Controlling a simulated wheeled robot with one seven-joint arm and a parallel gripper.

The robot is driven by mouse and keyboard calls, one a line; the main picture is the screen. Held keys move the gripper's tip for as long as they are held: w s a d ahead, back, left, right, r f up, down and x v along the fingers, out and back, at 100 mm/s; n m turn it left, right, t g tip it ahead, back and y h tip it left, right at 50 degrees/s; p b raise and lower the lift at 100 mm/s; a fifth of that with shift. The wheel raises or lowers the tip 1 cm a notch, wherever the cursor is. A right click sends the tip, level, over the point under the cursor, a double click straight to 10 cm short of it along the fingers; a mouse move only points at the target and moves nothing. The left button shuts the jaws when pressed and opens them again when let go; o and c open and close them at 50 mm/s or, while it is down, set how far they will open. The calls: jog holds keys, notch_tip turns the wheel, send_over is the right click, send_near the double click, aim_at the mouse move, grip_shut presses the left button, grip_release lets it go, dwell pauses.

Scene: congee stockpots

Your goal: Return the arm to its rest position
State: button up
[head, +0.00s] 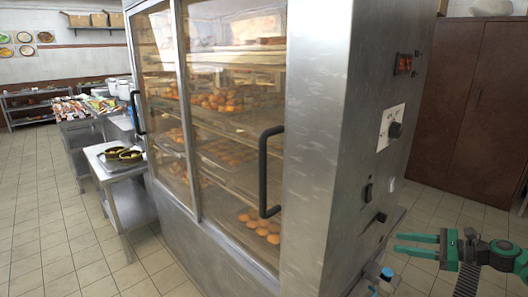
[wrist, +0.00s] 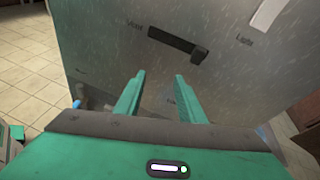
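My gripper (head: 416,245) is at the lower right of the head view, in front of the control side of a large steel cabinet (head: 322,130). Its two green fingers are apart with nothing between them; they also show in the wrist view (wrist: 155,92). In the wrist view the fingers point at the steel panel (wrist: 110,50), which carries a black lever (wrist: 180,45) just beyond the fingertips. I cannot tell for sure whether the fingertips touch the panel, but they look apart from it. The rest of my arm is mostly out of the picture.
The cabinet has glass doors with black handles (head: 263,170) and trays of buns (head: 262,228) inside. A blue-capped fitting (head: 386,273) juts low near my gripper. A brown cupboard (head: 470,105) stands behind. A steel table with pans (head: 122,154) is at left; tiled floor (head: 50,240) is open there.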

jog(key=s+a+n+g+h, duration=0.5)
jog(key=s+a+n+g, duration=0.15)
jog(key=s+n, duration=0.2)
jog(key=s+r+n+g+h, duration=0.1)
jog(key=s+r+n+h, duration=0.2)
jog(key=s+r, duration=0.4)
jog(key=s+r+n+g+h, duration=0.1)
jog(key=s+r+n+h, duration=0.2)
jog(key=s, duration=1.6)
notch_tip(320, 180, up, 4)
jog(key=n, duration=0.2)
jog(key=shift+s+n+g, duration=0.25)
jog(key=shift+n+g, duration=0.1)
jog(key=shift+a+f, duration=0.1)
jog(key=shift+w+f, duration=0.25)
jog(key=shift+w, duration=0.4)
jog(key=shift+c, duration=0.6)
